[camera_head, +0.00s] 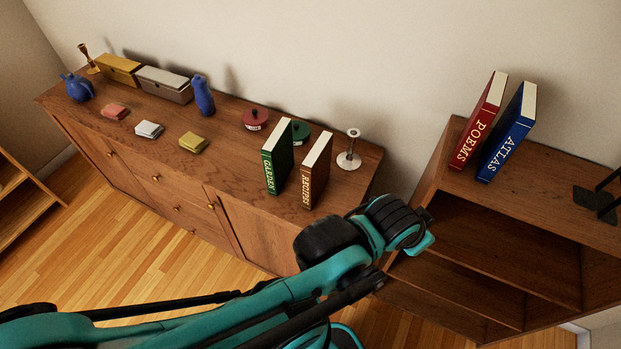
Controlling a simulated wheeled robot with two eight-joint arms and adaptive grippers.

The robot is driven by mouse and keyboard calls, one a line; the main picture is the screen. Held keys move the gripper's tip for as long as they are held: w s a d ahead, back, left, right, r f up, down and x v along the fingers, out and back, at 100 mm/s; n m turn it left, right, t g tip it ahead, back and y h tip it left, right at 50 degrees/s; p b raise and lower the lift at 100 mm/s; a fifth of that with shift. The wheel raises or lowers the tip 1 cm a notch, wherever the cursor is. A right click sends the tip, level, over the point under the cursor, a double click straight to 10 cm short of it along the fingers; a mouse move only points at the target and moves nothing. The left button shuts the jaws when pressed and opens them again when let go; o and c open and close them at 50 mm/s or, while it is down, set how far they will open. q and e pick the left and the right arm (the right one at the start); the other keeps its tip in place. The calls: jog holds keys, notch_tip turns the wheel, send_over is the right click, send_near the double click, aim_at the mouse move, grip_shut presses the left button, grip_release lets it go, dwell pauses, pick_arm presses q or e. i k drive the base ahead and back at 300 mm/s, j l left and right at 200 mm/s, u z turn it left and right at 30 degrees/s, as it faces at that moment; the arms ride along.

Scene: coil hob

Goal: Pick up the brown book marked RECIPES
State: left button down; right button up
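The brown book marked RECIPES (314,174) stands upright near the right end of the long wooden sideboard (240,205), its lettered spine facing the front edge. The green book marked GARDEN (276,160) stands just to its left, with a narrow gap between them. A teal and black arm of mine crosses the foreground from the lower left, its far end in front of the sideboard's right end and apart from the brown book. I cannot make out any gripper fingers on either arm.
A candle holder (349,152) stands right of the brown book; red (255,119) and green (300,131) lidded pots stand behind the books. A shelf unit (545,205) at right bears red POEMS (480,122) and blue ATLAS (508,133) books.

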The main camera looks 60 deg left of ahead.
aim_at(314, 169)
jog(key=u, duration=0.4)
jog(key=i+j+u, duration=0.1)
jog(key=u, duration=0.75)
jog(key=i+u, duration=0.1)
jog(key=u, duration=0.35)
jog(key=i+u, duration=0.1)
jog(key=u, duration=0.3)
jog(key=k+j+z, duration=0.4)
jog(key=j, duration=0.2)
jog(key=k, duration=0.05)
